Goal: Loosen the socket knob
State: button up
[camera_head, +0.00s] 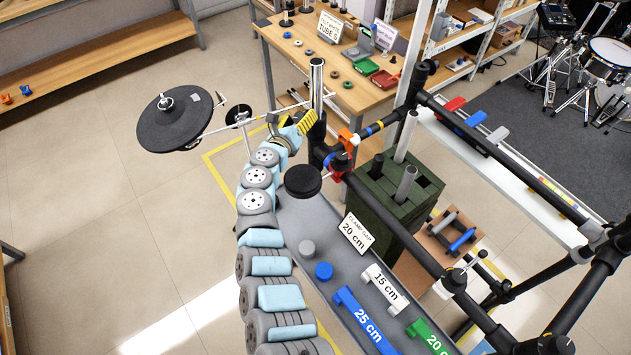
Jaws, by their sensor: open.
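My gripper (307,119), with yellow-striped parts, is at the end of my pale blue and grey arm. It is open, beside the upright post (316,75); its fingertips are small and partly hidden. An orange clamp part (347,138) sits just right of it on the black rack, with blue and red parts below. I cannot tell for certain which small part is the socket knob; it may be hidden near the gripper. I see no contact between gripper and clamp.
A black cymbal pad (175,128) on a thin boom is left of my gripper. Black rack bars (400,222) and a green crate (380,215) crowd the right. A grey tray (300,215) lies beneath; the left floor is free.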

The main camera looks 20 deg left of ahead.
jog(key=shift+a+f+m+t+h+b, duration=0.15)
jog(key=shift+m+h+b, duration=0.65)
jog(key=shift+b, duration=0.75)
jog(key=shift+d+f+m+t+h+b, duration=0.15)
jog(key=shift+m+h+b, duration=0.45)
jog(key=shift+m+b, duration=0.65)
jog(key=b, duration=0.1)
jog(key=m+h+b, duration=0.1)
jog(key=b, duration=0.1)
jog(key=shift+r+m+h, duration=0.2)
jog(key=shift+m+h, duration=0.05)
jog(key=shift+h, duration=0.05)
jog(key=shift+m+h+b, duration=0.3)
jog(key=shift+b, duration=0.4)
